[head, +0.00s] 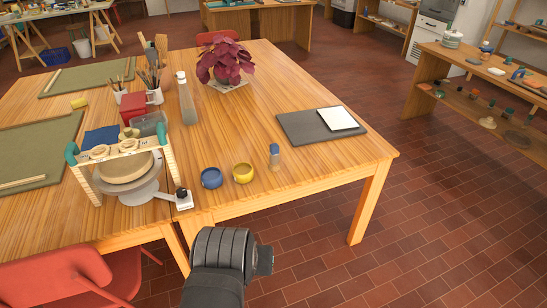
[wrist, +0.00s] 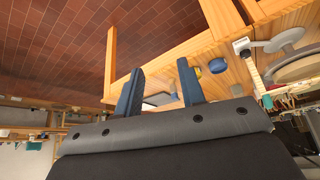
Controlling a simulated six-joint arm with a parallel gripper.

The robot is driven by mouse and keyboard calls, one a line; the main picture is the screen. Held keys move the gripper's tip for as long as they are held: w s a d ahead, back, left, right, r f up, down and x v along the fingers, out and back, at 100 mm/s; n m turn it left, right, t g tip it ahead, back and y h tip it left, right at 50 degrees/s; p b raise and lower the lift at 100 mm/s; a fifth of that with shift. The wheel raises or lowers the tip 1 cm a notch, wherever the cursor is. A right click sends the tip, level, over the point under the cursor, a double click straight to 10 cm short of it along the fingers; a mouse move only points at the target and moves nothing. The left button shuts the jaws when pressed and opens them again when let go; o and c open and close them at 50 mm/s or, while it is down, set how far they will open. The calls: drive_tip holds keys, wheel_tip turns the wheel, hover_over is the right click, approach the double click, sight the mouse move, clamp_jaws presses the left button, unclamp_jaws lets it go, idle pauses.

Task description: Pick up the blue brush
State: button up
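I cannot make out a clearly blue brush in either view. In the head view my dark arm rises in front of the table's near edge, and the fingers are hardly visible there. It is well away from the pots.
A tall bottle (head: 187,100), a plant (head: 225,62) and a dark board (head: 300,125) stand farther back.

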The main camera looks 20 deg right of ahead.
drive_tip(key=o, duration=0.6)
drive_tip(key=shift+c, duration=0.2)
